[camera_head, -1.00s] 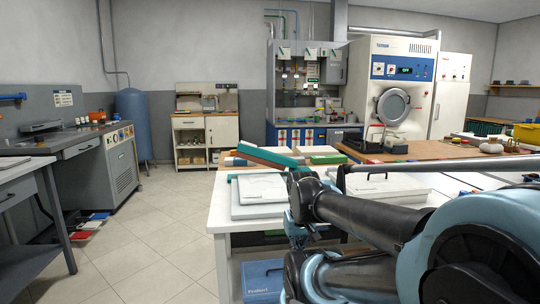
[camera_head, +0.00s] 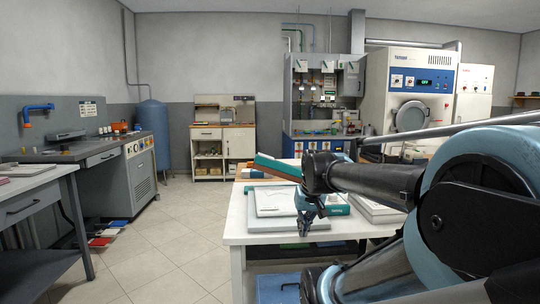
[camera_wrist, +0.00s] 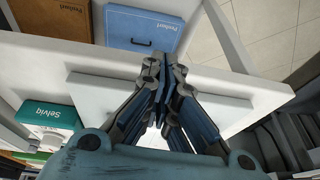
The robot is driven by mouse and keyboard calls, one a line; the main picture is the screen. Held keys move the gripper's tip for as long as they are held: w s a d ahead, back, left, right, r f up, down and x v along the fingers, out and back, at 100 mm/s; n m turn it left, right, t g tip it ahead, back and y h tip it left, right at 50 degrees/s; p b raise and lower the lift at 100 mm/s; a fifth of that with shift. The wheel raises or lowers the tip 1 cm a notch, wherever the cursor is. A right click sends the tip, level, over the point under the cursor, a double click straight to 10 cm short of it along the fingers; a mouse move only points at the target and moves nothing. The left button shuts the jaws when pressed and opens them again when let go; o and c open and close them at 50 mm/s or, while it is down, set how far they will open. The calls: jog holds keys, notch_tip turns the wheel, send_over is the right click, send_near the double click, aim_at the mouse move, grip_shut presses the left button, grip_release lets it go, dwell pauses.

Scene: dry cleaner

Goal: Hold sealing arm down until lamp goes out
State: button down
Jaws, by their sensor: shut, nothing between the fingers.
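A teal bar (camera_head: 278,166), which may be the sealing arm, rises at a tilt behind the white table's pad in the head view. A teal, labelled body (camera_head: 338,208) shows just right of my gripper; my arm hides part of this area, so I cannot tell how the two join. My gripper (camera_head: 304,228) points down over the right side of the grey pad, its fingers shut and empty. In the wrist view my gripper (camera_wrist: 164,70) shows its fingertips together above a pale slab (camera_wrist: 100,88). I cannot make out a lamp. I cannot tell whether the fingers touch anything.
The white table (camera_head: 238,222) stands in front of me. In the wrist view a blue box (camera_wrist: 143,30) and a brown box (camera_wrist: 45,18) sit below its edge, and a teal "Selviq" box (camera_wrist: 48,116) is at left. Tiled floor (camera_head: 170,235) is free left of the table.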

jog(key=w+a+r+t, duration=0.1)
jog(key=w+r, duration=0.8)
jog(key=w, duration=0.4)
jog(key=w+a+r+m+t+y, duration=0.1)
jog(key=w+a+r+t, duration=0.1)
jog(key=w+r, duration=0.7)
jog(key=w+a+r+t+y, duration=0.1)
jog(key=w+r+t, duration=0.1)
jog(key=w+r, duration=0.7)
jog(key=w, duration=0.8)
jog(key=shift+w+a+r+m, duration=0.15)
jog(key=shift+w+r+m, duration=0.15)
jog(key=shift+w, duration=0.1)
jog(key=shift+f, duration=0.1)
send_over(269, 157)
jog(key=d, duration=0.1)
jog(key=f, duration=0.6)
jog(key=shift+w+f, duration=0.2)
jog(key=shift+w, duration=0.15)
jog(key=f, duration=0.1)
jog(key=a+f, duration=0.1)
jog(key=f, duration=0.1)
jog(key=shift+w, duration=0.1)
jog(key=shift+a+f, duration=0.15)
jog(key=shift+f, duration=0.35)
